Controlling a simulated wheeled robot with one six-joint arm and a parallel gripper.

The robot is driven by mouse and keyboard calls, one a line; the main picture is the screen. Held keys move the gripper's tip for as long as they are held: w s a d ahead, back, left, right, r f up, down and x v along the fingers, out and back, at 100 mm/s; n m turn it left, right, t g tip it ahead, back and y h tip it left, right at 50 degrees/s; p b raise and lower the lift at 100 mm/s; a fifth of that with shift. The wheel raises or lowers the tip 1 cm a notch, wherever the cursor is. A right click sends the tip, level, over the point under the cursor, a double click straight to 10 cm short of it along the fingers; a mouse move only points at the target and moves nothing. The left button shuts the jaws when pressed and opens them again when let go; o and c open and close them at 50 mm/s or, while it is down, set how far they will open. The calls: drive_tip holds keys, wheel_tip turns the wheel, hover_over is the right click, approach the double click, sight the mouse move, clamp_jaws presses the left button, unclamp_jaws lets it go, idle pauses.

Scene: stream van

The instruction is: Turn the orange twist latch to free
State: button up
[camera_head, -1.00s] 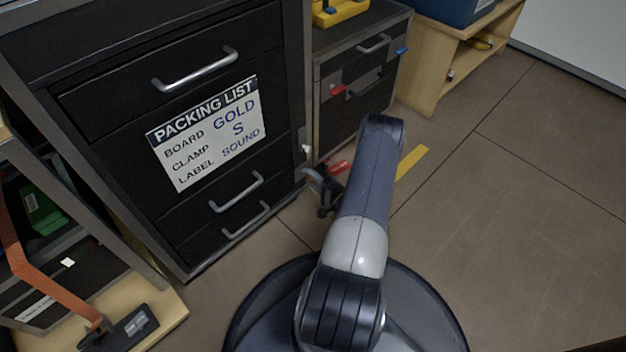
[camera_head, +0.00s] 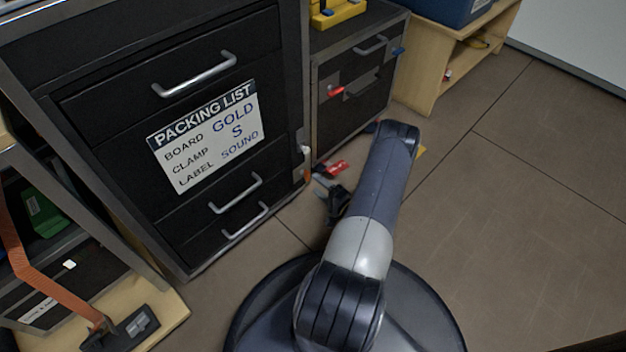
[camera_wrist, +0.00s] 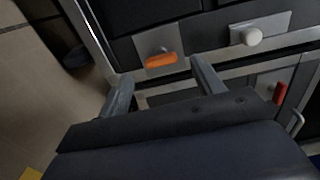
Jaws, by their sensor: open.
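The orange twist latch (camera_wrist: 161,61) sits on a grey plate on the dark cabinet's side edge in the wrist view, its handle lying nearly crosswise in the picture. In the head view a small bit of the orange latch (camera_head: 307,175) shows at the cabinet's right edge. My gripper (camera_wrist: 162,92) is open and empty, its two fingers pointing toward the latch, one on either side of it and apart from it. In the head view my gripper (camera_head: 331,192) is low beside the cabinet, partly hidden by my arm.
A white knob (camera_wrist: 252,37) on its own plate is right of the latch. A red latch (camera_wrist: 281,92) is on the neighbouring cabinet (camera_head: 352,95). The packing list (camera_head: 207,137) is on the drawer front. Open floor (camera_head: 520,200) lies to the right.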

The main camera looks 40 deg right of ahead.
sight(308, 178)
drive_tip(key=s+p, duration=0.1)
drive_tip(key=s, duration=0.6)
drive_tip(key=shift+d, duration=0.25)
drive_tip(key=shift+w, duration=0.15)
drive_tip(key=w+b, duration=0.1)
drive_tip(key=w, duration=0.2)
drive_tip(key=w+b, duration=0.1)
drive_tip(key=w, duration=0.3)
drive_tip(key=w+a+b, duration=0.1)
drive_tip(key=w, duration=0.2)
drive_tip(key=shift+w, duration=0.4)
drive_tip(key=shift+d, duration=0.1)
drive_tip(key=shift+s, duration=0.1)
